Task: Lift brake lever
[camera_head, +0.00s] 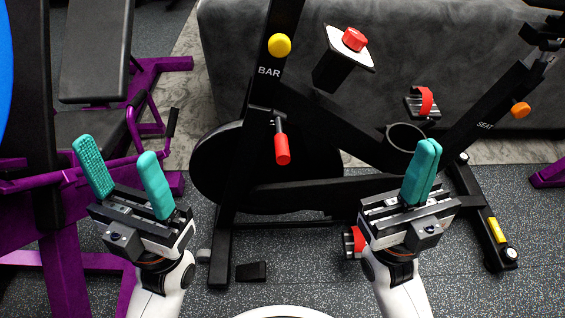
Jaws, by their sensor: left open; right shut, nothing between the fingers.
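The brake lever (282,148) has a red grip and hangs down from the bike's black frame, just below the "BAR" label. My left gripper (122,165) is open and empty, with teal fingers pointing up, to the left of the lever and apart from it. My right gripper (427,158) is shut with nothing between its teal fingers, to the right of the lever and apart from it. The exercise bike (315,190) stands in front of me, and part of its right side is hidden behind my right gripper.
Pedals with red straps (426,101) stick out. A purple weight bench (90,205) stands at left, a grey sofa (480,50) behind.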

